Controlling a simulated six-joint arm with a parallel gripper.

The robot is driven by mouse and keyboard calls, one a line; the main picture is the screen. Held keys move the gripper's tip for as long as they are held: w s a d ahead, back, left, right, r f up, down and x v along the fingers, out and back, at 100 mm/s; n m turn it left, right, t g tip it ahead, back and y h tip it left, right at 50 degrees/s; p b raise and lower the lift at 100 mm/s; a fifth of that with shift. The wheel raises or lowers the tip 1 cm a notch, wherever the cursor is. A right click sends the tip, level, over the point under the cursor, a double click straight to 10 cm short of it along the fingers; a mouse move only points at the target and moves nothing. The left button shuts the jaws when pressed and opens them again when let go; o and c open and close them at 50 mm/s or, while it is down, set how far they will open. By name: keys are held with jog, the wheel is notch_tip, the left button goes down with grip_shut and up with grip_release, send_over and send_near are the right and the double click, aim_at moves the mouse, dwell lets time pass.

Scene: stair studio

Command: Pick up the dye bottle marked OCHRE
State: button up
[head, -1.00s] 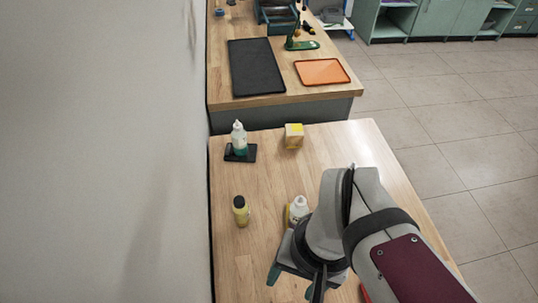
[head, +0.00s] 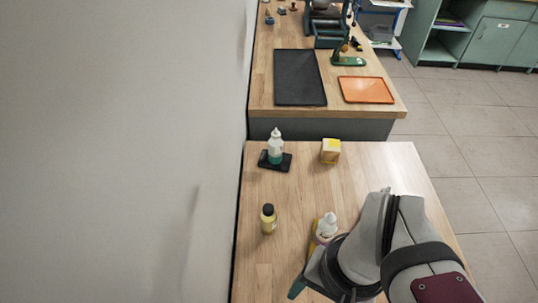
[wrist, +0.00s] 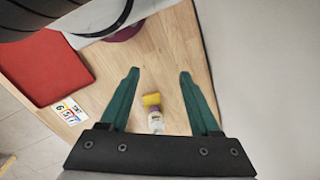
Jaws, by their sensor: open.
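No marking on any bottle is legible, so I cannot tell which is OCHRE. A yellowish bottle with a black cap (head: 268,219) stands upright on the near table. A white-capped bottle with a yellow label (head: 327,227) stands to its right, partly hidden by my arm. In the wrist view, my gripper (wrist: 160,72) is open and empty. A white-capped bottle (wrist: 156,121) with yellow beside it shows between its green fingers, apart from both.
A yellow-topped box (head: 330,151) stands at the table's back. The wall is along the left. The wrist view shows a red pad (wrist: 45,68), a number card (wrist: 70,110) and part of a purple round thing (wrist: 123,32). The far table holds a black mat (head: 299,78) and orange tray (head: 366,90).

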jog(key=o, duration=0.4)
